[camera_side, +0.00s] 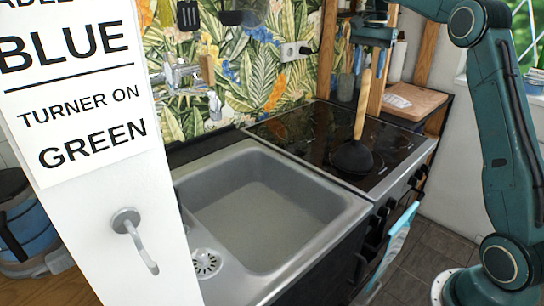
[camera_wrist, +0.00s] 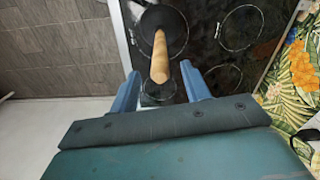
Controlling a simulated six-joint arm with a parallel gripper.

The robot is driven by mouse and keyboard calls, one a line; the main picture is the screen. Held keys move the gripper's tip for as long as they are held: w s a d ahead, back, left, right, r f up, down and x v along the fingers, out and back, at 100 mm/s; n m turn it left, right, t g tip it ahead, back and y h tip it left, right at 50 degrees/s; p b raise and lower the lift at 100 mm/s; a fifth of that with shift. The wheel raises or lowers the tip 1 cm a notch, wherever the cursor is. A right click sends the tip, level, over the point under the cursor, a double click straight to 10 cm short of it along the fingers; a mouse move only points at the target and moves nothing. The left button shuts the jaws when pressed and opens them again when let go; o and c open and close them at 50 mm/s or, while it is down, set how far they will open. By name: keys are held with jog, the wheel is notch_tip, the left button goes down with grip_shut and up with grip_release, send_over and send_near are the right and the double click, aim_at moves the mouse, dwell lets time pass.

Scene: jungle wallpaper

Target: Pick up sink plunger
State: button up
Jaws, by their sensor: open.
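The sink plunger (camera_side: 352,157) stands upright on the black cooktop, black cup down, with its pale wooden handle pointing up. In the wrist view the plunger's wooden handle (camera_wrist: 159,58) points toward the camera, with the dark cup (camera_wrist: 162,30) beyond it. My gripper (camera_side: 372,62) is above the plunger in the side view, near the top of the handle. In the wrist view my gripper (camera_wrist: 157,82) shows two blue fingers apart, one on each side of the handle's near end. The fingers do not appear to touch the handle.
The cooktop (camera_side: 290,128) lies right of a grey sink (camera_side: 255,205). A wooden cutting board (camera_side: 415,100) lies behind the cooktop at the right. A wooden post (camera_side: 378,88) stands close behind the plunger. A white panel with printed signs (camera_side: 100,200) fills the left foreground.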

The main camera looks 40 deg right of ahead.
jog(key=shift+f, duration=0.35)
jog(key=shift+f, duration=0.1)
jog(key=shift+f, duration=2.4)
jog(key=shift+c, duration=0.5)
grip_shut()
